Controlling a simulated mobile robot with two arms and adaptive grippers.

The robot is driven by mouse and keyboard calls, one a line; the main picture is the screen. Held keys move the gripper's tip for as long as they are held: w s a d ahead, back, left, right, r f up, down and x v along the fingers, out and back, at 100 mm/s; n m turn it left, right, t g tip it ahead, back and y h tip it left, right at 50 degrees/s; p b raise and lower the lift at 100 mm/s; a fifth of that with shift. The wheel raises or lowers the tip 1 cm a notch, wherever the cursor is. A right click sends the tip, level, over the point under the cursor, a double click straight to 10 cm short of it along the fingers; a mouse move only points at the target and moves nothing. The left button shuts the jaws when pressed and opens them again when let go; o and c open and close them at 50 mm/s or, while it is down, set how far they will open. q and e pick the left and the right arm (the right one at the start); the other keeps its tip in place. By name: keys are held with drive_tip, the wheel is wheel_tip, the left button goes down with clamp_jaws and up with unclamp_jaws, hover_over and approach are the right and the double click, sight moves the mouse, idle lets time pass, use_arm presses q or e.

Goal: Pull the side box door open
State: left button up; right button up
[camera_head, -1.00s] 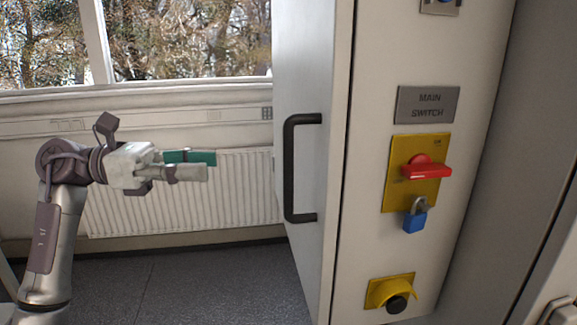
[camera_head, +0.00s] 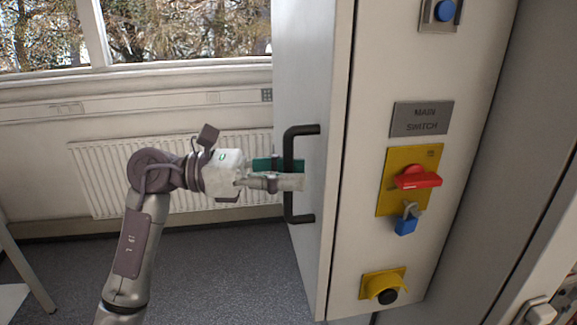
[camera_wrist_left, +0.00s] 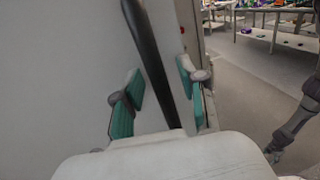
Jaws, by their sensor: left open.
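The side box door (camera_head: 312,75) is the pale panel on the left face of the tall cabinet and looks closed. Its black upright bar handle (camera_head: 289,146) also runs through the left wrist view (camera_wrist_left: 143,40). My left gripper (camera_head: 288,173) is open at the handle, at about its mid-height. In the left wrist view, the green-padded fingers (camera_wrist_left: 160,82) stand on either side of the bar, with a gap visible on the left. The near finger covers part of the handle in the head view.
The cabinet front carries a main switch sign (camera_head: 421,118), a red switch (camera_head: 417,180), a blue padlock (camera_head: 405,226) and a yellow-shrouded knob (camera_head: 383,286). A radiator (camera_head: 100,175) lines the wall under the window. The floor (camera_head: 225,270) left of the door is clear.

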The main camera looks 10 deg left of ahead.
use_arm(q)
clamp_jaws()
drive_tip(key=shift+a, duration=0.1)
idle(0.3)
